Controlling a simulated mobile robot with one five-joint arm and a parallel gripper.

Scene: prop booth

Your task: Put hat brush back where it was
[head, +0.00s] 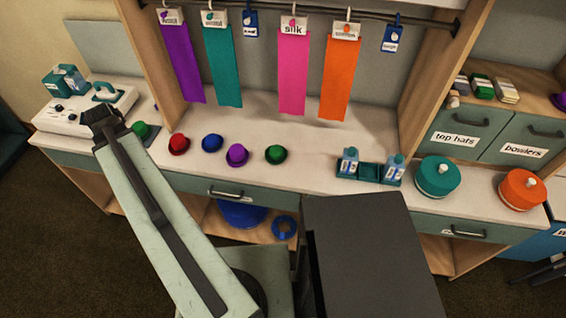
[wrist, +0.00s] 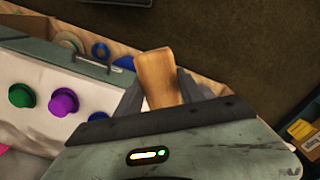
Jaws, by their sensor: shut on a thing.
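The hat brush (wrist: 158,78), a tan wooden block, stands between the fingers of my gripper (wrist: 160,92) in the wrist view. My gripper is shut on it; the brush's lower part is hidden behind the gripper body. In the head view my gripper (head: 104,122) is at the left, over the counter's left end near the white machine. The brush cannot be made out there.
Small red (head: 179,144), blue (head: 212,143), purple (head: 237,155) and green (head: 276,154) hats line the white counter (head: 320,135). Bottles (head: 349,162), a teal round box (head: 438,176) and an orange one (head: 522,189) stand right. Small blocks (head: 506,91) lie on the right cabinet. Cloth strips hang above.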

